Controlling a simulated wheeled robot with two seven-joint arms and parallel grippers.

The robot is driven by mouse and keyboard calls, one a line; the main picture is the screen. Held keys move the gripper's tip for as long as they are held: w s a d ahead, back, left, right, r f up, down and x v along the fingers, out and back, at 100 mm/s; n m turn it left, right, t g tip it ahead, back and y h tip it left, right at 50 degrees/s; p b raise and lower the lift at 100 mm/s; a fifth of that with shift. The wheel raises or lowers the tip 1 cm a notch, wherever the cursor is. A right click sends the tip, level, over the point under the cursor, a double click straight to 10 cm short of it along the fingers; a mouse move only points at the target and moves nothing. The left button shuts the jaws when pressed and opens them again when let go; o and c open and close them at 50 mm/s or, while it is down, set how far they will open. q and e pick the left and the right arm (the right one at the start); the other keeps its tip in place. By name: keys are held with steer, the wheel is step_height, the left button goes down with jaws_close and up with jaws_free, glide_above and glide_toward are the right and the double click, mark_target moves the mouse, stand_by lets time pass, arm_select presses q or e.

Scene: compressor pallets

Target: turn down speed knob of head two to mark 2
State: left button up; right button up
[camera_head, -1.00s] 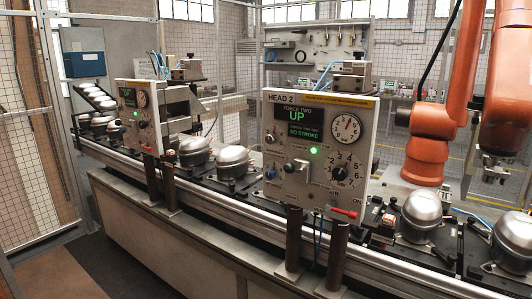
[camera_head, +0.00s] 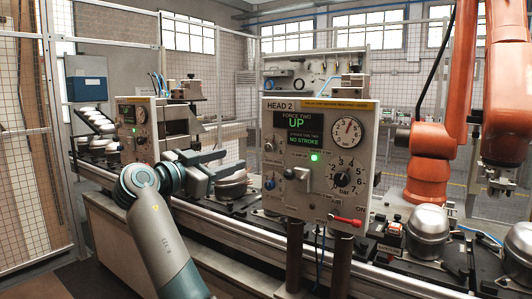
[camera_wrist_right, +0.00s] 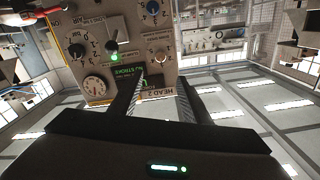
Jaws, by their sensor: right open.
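The head two panel (camera_head: 320,205) stands upright, with a green screen reading UP and NO STROKE. A large black numbered dial (camera_head: 344,177) is at its right. A small upper knob (camera_head: 269,145) and a blue lower knob (camera_head: 269,183) are at its left. I cannot read which label says speed. My right gripper (camera_head: 234,160) is open and empty, left of the panel and apart from it. In the right wrist view the panel is upside down beyond the open fingers (camera_wrist_right: 162,85), with the upper knob (camera_wrist_right: 160,57) ahead of them. My left gripper is not visible.
A red-handled lever (camera_head: 346,220) sticks out at the panel's lower right. A second head panel (camera_head: 134,130) stands farther left. Compressor domes (camera_head: 428,222) sit on pallets along the line. An orange robot arm (camera_head: 430,150) stands at the right.

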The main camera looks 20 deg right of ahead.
mark_target(268, 148)
steer(key=shift+w, duration=0.1)
steer(key=p+x, duration=0.4)
steer(key=x, duration=1.1)
steer(key=shift+w+d, duration=0.2)
steer(key=shift+d, duration=0.05)
steer(key=shift+p+x, duration=0.3)
steer(key=shift+x, duration=0.55)
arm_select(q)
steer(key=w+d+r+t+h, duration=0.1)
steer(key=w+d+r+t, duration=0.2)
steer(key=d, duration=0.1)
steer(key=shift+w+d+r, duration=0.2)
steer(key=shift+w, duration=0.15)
arm_select(e)
steer(key=c, duration=1)
